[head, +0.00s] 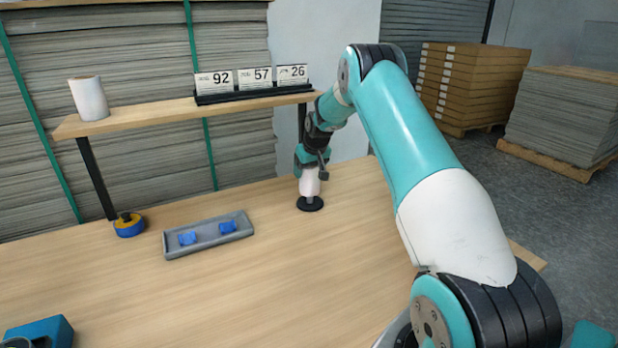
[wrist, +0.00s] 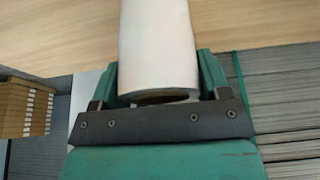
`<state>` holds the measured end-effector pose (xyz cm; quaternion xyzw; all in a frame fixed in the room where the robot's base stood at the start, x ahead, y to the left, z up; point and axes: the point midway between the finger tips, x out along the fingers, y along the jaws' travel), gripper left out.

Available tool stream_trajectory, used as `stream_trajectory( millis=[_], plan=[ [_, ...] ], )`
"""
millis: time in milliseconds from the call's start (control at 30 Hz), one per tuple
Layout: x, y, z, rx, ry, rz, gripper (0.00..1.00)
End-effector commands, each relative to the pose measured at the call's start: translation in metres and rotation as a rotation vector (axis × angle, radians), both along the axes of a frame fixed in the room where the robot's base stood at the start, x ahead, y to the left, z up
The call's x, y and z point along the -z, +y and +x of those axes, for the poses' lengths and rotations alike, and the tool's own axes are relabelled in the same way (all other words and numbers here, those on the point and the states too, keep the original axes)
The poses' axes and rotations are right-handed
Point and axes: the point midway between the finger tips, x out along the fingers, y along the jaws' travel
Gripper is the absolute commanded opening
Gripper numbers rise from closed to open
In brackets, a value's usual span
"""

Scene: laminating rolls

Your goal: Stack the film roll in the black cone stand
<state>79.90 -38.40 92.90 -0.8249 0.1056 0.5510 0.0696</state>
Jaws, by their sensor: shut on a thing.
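My gripper (head: 311,170) is shut on a white film roll (head: 309,184), held upright at the back right of the table. In the wrist view the roll (wrist: 158,42) stands between the two green fingers. The black cone stand (head: 310,204) shows as a round black base directly under the roll. Its cone is hidden, and the roll's lower end appears at or just above the base. I cannot tell whether the roll touches the base.
Another white roll (head: 88,98) stands on the wooden shelf (head: 150,118), beside number cards (head: 250,78). A grey tray (head: 207,245) with blue pieces, a blue and yellow tape (head: 129,225) and a blue device (head: 42,330) lie on the table. The middle of the table is clear.

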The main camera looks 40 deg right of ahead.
Motion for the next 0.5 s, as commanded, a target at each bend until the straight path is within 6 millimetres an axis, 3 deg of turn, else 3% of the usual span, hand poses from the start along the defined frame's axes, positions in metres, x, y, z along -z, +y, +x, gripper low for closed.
stream_trajectory(
  millis=[200,500],
  plan=[
    [0.031,0.0,0.0,0.0,0.001,0.0,0.41],
    [0.034,0.0,0.0,0.0,-0.001,0.0,0.41]
  ],
)
